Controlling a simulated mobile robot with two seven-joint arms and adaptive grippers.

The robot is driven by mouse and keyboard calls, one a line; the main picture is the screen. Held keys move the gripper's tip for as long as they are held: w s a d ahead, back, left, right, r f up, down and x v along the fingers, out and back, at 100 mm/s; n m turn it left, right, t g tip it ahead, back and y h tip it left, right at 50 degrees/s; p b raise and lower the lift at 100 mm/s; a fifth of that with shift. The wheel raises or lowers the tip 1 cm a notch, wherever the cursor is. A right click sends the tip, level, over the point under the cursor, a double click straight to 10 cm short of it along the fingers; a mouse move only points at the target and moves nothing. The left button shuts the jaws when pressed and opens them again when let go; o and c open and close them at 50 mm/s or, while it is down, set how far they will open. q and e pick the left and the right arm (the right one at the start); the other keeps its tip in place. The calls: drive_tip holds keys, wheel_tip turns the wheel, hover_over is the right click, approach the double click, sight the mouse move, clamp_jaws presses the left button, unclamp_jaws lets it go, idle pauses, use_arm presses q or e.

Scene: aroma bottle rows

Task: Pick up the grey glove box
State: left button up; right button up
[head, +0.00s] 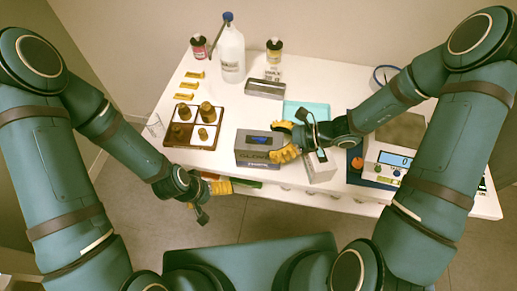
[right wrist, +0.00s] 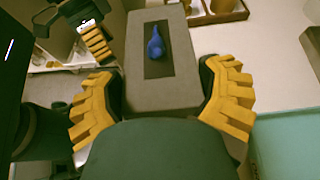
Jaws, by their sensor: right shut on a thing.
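The grey glove box (head: 249,158) is at the front middle of the table, with a dark opening and a blue glove tip on top. It also shows in the right wrist view (right wrist: 160,92), between the yellow finger pads. My right gripper (head: 286,153) is shut on the box, reaching it from the right, with one finger on each side. Whether the box touches the table is hard to tell.
A brown rack (head: 216,136) with several brown bottles stands left of the box. A white jug (head: 232,55) and small jars stand behind. A teal mat (head: 307,108) lies behind right.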

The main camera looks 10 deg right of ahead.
wheel_tip(320, 180, up, 9)
drive_tip(key=shift+f+p, duration=0.15)
drive_tip(key=shift+p, duration=1.05)
drive_tip(key=shift+r, duration=0.7)
